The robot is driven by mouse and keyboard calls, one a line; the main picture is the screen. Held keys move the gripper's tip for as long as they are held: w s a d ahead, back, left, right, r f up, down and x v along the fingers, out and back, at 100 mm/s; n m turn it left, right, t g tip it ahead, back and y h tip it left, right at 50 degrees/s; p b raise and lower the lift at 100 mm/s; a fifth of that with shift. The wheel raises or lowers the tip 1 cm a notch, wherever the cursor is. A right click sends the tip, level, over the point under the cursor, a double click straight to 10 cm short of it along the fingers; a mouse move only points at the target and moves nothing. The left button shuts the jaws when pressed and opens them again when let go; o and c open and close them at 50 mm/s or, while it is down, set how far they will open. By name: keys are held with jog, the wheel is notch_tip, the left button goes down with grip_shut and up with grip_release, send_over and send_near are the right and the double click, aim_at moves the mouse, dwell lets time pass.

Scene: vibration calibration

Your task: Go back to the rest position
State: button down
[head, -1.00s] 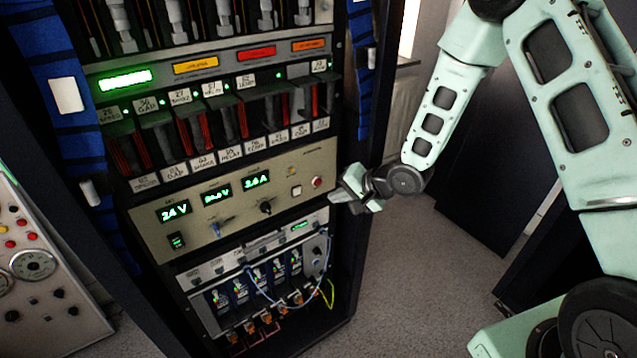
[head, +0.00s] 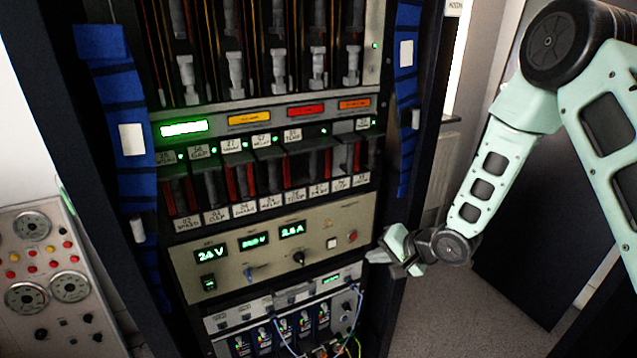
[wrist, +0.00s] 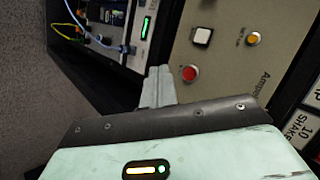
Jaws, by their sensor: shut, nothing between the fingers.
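My gripper (head: 378,257) is at the right edge of the rack, in front of the beige power panel (head: 222,276) and near its lower right corner. In the wrist view its fingers (wrist: 157,88) are together, with nothing between them. They point toward the panel, close to a red round button (wrist: 189,73) and a white square button (wrist: 202,37). I see no contact with the panel, though the exact gap is hard to judge.
Above the panel is a row of labelled modules (head: 270,170) under a lit strip. Below it is a unit with blue and yellow cables (head: 352,310). A gauge console (head: 45,285) stands at the left. Carpet floor (head: 425,310) shows right of the rack.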

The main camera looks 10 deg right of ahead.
jog(key=s+a+r+n+g+h, duration=0.2)
jog(key=s+a+r+n, duration=0.25)
jog(key=s+r, duration=0.35)
jog(key=s+a+r+n+g+h, duration=0.25)
jog(key=s+r+n, duration=0.35)
jog(key=s, duration=0.4)
jog(key=s+r+n+g+h, duration=0.1)
jog(key=s+r+n+g, duration=0.2)
jog(key=s, duration=1)
jog(key=shift+s+a+r+n, duration=0.25)
jog(key=shift+s+r+n, duration=0.1)
jog(key=shift+r+n, duration=0.3)
